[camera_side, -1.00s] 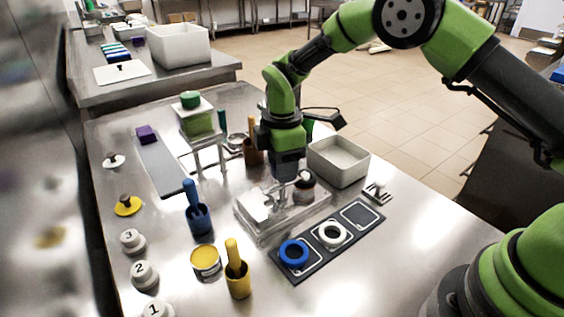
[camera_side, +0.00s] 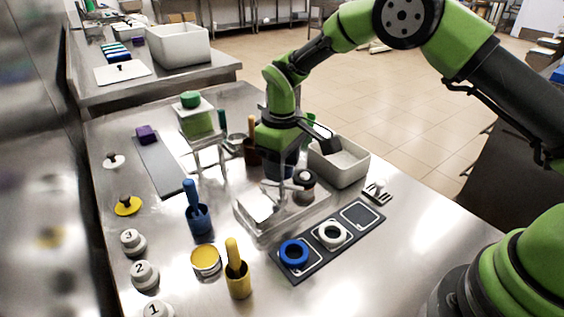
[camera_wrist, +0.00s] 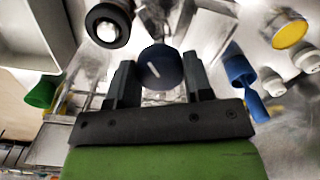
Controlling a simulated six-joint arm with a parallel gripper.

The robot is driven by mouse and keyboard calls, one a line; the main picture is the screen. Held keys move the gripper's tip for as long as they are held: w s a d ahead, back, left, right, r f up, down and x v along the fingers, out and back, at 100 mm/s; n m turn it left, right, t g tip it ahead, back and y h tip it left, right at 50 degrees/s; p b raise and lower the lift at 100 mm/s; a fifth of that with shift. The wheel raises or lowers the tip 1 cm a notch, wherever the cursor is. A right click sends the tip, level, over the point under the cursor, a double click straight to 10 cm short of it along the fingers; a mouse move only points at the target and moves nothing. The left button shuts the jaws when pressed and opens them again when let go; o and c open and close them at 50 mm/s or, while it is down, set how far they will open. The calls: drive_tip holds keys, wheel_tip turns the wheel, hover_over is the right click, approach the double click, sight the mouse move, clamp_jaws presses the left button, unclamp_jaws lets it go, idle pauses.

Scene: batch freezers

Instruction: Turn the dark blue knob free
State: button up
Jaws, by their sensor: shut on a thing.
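The dark blue knob (camera_wrist: 160,70), with a short white line on its face, sits between the two fingers of my gripper (camera_wrist: 160,80) in the wrist view. My gripper is shut on it. In the side view my gripper (camera_side: 281,178) points down over the back of the clear-and-metal unit (camera_side: 262,228), and the knob cannot be made out there. Whether the knob is loose from its seat cannot be told.
A dark, white-topped round part (camera_side: 304,181) stands close to the right of my gripper. A white bin (camera_side: 350,175) is behind it. A black tray (camera_side: 307,268) with a blue ring (camera_side: 294,253) and a white ring (camera_side: 333,234) lies in front. A blue scoop holder (camera_side: 200,220) stands left.

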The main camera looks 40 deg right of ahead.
drive_tip(key=m, duration=0.3)
drive_tip(key=shift+m, duration=0.4)
drive_tip(key=shift+w+m, duration=0.1)
drive_tip(key=shift+m, duration=1.7)
drive_tip(key=o, duration=0.9)
wheel_tip(320, 180, up, 10)
